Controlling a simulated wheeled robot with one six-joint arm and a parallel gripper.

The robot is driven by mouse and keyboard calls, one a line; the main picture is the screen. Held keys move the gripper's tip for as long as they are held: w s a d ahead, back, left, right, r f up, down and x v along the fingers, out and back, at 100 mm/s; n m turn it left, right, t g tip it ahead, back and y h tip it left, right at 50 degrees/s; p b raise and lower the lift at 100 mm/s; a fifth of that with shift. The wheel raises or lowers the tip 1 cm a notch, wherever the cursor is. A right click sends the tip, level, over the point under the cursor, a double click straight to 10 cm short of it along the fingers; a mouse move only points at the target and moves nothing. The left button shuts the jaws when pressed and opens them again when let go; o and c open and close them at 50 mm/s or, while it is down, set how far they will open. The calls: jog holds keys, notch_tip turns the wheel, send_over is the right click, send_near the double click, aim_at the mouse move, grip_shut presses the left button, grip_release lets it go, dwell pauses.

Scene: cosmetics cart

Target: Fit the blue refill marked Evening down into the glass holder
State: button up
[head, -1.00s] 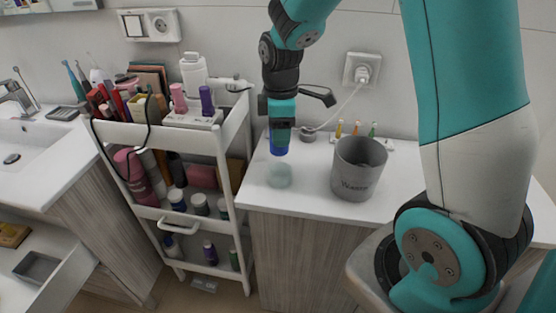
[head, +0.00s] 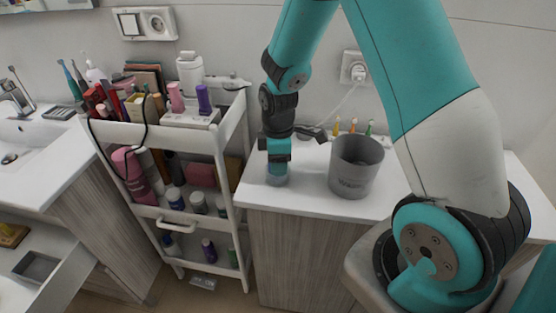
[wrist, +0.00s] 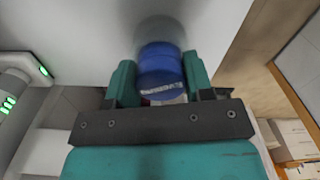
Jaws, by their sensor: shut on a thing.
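My gripper (head: 278,158) points down over the white counter, with its fingers on either side of the blue refill. In the wrist view the refill (wrist: 161,68) sits between the two teal fingers, with white lettering on its side too blurred to read surely. The glass holder (head: 277,179) stands on the counter directly below my gripper, near the front left edge. A blurred grey round shape (wrist: 160,30) lies just beyond the refill in the wrist view. The fingers hide most of the refill in the head view; I cannot tell how far it is inside the glass.
A grey cup (head: 356,166) stands close to the right of the glass holder. A white cart (head: 222,140) full of cosmetics stands left of the counter. Front counter space is clear.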

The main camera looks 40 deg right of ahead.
jog(key=o, duration=0.9)
jog(key=shift+o, duration=0.2)
notch_tip(320, 180, up, 11)
jog(key=b, duration=0.1)
jog(key=s+a+r+m+y, duration=0.2)
jog(key=s+a+r, duration=0.2)
jog(key=s+a, duration=0.4)
jog(key=s+a+r+m+y, duration=0.2)
jog(key=s+a+r, duration=0.2)
jog(key=s+a, duration=0.5)
jog(key=s, duration=0.3)
jog(key=shift+s+r+m, duration=0.4)
